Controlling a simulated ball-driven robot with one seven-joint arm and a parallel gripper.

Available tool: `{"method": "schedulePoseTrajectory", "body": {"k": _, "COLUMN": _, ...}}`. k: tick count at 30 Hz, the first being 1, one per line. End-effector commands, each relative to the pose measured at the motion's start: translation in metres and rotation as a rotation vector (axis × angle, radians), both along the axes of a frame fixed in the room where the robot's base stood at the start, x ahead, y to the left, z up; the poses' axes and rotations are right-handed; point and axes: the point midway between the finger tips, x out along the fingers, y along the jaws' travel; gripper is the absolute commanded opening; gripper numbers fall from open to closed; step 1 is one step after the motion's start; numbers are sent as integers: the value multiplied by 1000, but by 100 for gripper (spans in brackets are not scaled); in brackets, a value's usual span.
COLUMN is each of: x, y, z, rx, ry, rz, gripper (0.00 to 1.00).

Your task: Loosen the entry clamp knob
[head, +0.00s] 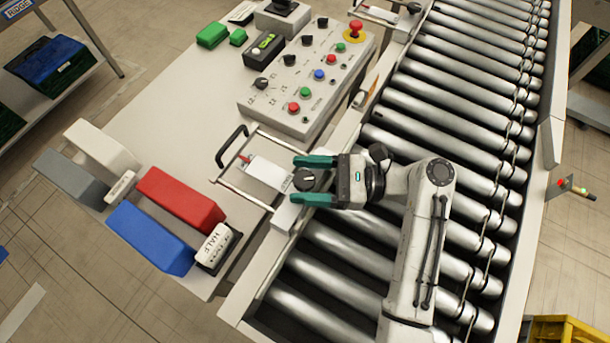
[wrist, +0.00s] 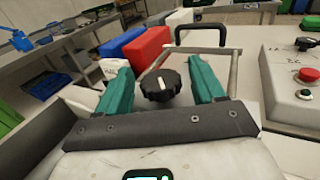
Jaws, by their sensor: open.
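The entry clamp knob (head: 304,179) is black and round, with a white mark on top. It sits on the white clamp block (head: 268,176) at the roller conveyor's left side. My gripper (head: 308,181) reaches it from the right, with its green fingers on either side of the knob. In the wrist view the knob (wrist: 160,84) stands between the two spread fingers (wrist: 160,82), with a visible gap on each side. The fingers look open and do not appear to touch it. A black handle on a metal frame (wrist: 201,30) stands behind the knob.
The control panel (head: 263,103) with buttons and a red emergency stop lies up along the table. Red (head: 181,198), blue (head: 150,238), grey and white blocks stand left of the clamp. Metal rollers (head: 330,262) run under my arm. The table's middle is mostly clear.

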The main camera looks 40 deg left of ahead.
Motion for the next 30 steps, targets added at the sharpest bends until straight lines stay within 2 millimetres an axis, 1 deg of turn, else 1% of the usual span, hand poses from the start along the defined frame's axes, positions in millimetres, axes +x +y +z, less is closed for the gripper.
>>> {"method": "schedulePoseTrajectory", "body": {"k": 5, "x": 19, "y": -21, "z": -2, "rx": 1, "ry": -1, "rz": -4, "gripper": 68}}
{"method": "schedulePoseTrajectory", "body": {"k": 12, "x": 48, "y": -57, "z": -2, "rx": 0, "ry": 0, "rz": -3, "gripper": 68}}
{"method": "schedulePoseTrajectory", "body": {"k": 15, "x": 57, "y": -68, "z": -2, "rx": 0, "ry": 0, "rz": -3, "gripper": 68}}
{"method": "schedulePoseTrajectory", "body": {"k": 21, "x": 66, "y": -79, "z": -1, "rx": -1, "ry": 1, "rz": -1, "gripper": 68}}
{"method": "schedulePoseTrajectory", "body": {"k": 30, "x": 66, "y": -80, "z": -1, "rx": -1, "ry": 1, "rz": 0, "gripper": 68}}
